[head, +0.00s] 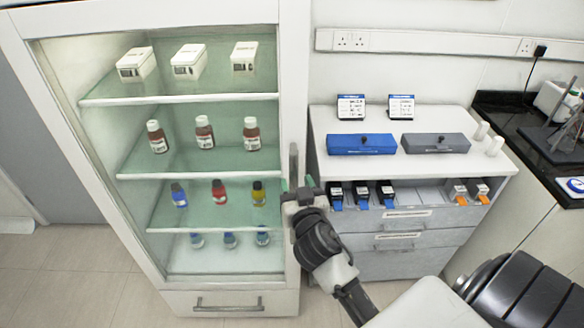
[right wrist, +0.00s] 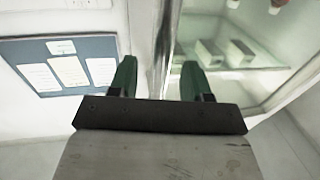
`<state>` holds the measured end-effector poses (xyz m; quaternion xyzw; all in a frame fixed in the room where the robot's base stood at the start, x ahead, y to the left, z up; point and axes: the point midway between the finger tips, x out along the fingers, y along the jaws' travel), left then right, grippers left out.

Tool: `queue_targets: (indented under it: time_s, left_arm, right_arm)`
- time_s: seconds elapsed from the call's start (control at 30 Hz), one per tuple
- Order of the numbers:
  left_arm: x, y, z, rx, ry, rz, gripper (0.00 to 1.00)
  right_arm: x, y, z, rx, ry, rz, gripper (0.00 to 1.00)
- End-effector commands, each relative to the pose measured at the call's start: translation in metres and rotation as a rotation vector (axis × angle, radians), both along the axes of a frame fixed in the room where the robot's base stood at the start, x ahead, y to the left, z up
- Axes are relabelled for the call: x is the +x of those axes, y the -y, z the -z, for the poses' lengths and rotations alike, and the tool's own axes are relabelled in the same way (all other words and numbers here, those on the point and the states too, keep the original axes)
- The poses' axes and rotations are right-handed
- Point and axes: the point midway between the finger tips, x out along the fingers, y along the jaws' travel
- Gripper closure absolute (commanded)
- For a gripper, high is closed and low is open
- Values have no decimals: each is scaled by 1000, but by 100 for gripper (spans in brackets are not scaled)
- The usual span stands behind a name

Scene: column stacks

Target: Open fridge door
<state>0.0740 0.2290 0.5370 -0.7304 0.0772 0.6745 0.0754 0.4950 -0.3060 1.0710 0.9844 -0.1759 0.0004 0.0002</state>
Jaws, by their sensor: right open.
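The fridge (head: 291,60) stands at the left of the head view. Its glass front appears shut, and the shelves show through it. The upright metal handle (head: 293,160) is on the right side of its front. My right gripper (head: 297,188) is at the lower part of this handle. In the right wrist view, the handle bar (right wrist: 164,45) runs between the two green fingertips of my open right gripper (right wrist: 159,80), with a gap visible on both sides. My left gripper is not in view.
The fridge holds white boxes (head: 188,62) and several bottles (head: 204,132). Below is a drawer with a handle (head: 228,307). A drawer cabinet (head: 440,165) with blue and grey cases stands close on the right. Floor (head: 70,265) is clear at left.

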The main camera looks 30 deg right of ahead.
Motion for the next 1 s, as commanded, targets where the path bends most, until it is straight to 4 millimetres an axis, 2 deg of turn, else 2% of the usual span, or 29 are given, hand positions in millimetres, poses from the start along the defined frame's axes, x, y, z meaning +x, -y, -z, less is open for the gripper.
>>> queue_targets:
  time_s: [0.1,0.3,0.67,0.9,0.97,1.0]
  left_arm:
    - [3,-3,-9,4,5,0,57]
    - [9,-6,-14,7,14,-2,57]
    - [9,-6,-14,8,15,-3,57]
    - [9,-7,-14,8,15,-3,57]
    - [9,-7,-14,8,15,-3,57]
    - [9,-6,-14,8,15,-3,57]
  right_arm:
    - [21,8,-3,-2,0,0,52]
    - [40,14,0,0,-2,-1,52]
    - [44,16,1,1,-2,-1,53]
    - [43,16,1,1,-2,-1,90]
    - [43,16,1,1,-2,-1,99]
    - [43,16,1,1,-2,-1,100]
